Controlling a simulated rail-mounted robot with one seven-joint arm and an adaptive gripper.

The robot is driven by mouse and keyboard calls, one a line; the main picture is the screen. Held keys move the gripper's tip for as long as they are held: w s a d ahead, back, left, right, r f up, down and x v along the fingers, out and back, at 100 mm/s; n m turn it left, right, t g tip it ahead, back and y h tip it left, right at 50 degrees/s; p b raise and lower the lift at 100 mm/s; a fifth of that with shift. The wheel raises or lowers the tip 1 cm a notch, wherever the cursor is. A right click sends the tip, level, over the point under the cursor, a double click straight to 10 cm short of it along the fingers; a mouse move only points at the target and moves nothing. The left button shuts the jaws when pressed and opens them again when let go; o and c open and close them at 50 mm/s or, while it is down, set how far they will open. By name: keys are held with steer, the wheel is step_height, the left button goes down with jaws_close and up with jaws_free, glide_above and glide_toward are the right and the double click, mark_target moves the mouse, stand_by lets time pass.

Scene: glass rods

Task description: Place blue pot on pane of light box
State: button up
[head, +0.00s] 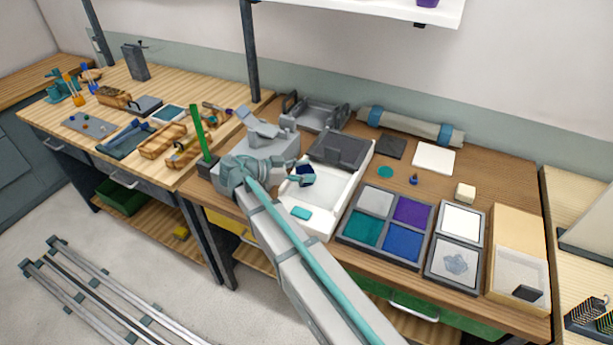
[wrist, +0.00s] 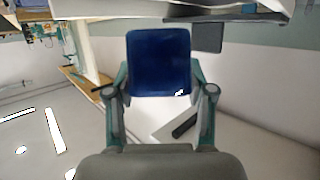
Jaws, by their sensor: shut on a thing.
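My gripper (head: 297,180) is shut on the blue pot (head: 306,176) and holds it above a white tray (head: 318,222). In the wrist view the blue pot (wrist: 158,62) is a dark blue rounded square between the two teal-and-grey fingers (wrist: 158,92). The pot seems clear of the surface below, but the gap is hard to judge. A grey-framed box with a bright white pane (head: 462,222) and a pane with a grey blotch (head: 456,262) stands to the right; it may be the light box, but I cannot be sure.
A frame of coloured squares (head: 391,219) lies between the white tray and the grey-framed box. A dark grey block (head: 342,150) sits at the tray's back. A white slab (head: 434,158) and a small cream cube (head: 465,193) lie behind. A pale wooden box (head: 519,240) stands far right.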

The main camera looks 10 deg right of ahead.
steer(key=shift+w+d+f, duration=0.25)
steer(key=shift+w+f, duration=0.05)
steer(key=shift+f, duration=0.05)
step_height(320, 180, down, 3)
steer(key=shift+r+p, duration=0.1)
steer(key=shift+p, duration=0.55)
steer(key=shift+f, duration=0.3)
steer(key=shift+f+b, duration=0.2)
steer(key=shift+b, duration=0.1)
steer(key=o, duration=1.2)
steer(key=shift+r, duration=0.1)
